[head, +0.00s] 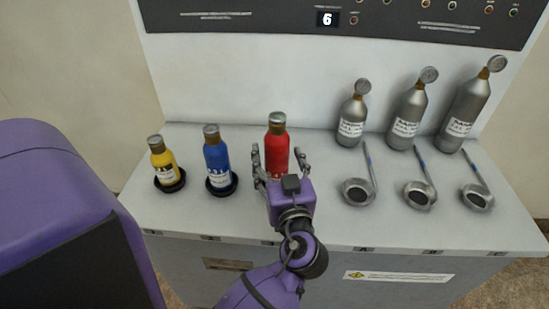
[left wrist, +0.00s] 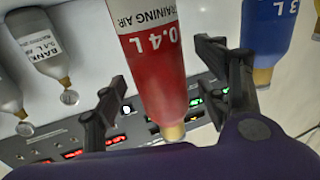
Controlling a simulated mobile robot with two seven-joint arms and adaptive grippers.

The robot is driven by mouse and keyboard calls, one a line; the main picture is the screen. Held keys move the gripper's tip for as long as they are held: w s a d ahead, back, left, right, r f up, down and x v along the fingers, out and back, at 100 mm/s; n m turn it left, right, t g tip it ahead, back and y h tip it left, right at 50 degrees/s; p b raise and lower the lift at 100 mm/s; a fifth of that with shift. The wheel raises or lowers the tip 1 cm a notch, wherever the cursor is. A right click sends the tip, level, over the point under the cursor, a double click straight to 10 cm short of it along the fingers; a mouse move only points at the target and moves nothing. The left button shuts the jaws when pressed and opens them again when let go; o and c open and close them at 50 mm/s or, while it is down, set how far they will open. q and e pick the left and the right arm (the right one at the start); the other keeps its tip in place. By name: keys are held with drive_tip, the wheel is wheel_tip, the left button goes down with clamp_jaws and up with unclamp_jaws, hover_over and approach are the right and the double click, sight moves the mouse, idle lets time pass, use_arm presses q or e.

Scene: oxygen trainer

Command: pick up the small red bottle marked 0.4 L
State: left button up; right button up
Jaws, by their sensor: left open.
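The red bottle (head: 277,141) stands upright on the bench, with a brown-gold cap. In the left wrist view the red bottle (left wrist: 152,62) shows upside down, with a white label and the marking 0.4 L. My left gripper (head: 278,160) is open, with one finger on each side of the red bottle. In the left wrist view its fingers (left wrist: 168,88) also stand apart, with the bottle between them. I cannot tell whether either finger touches it. The bottle's base is hidden behind the gripper in the head view. My right gripper is not in view.
A blue bottle (head: 216,157) and a yellow bottle (head: 162,161) stand in dark round holders to the left. Three grey cylinders with gauges (head: 405,118) stand at the back right, behind three metal cups with handles (head: 419,194). A control panel (head: 250,18) is behind.

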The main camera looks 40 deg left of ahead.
use_arm(q)
drive_tip(key=shift+x, duration=1)
drive_tip(key=shift+d+r, duration=0.1)
clamp_jaws()
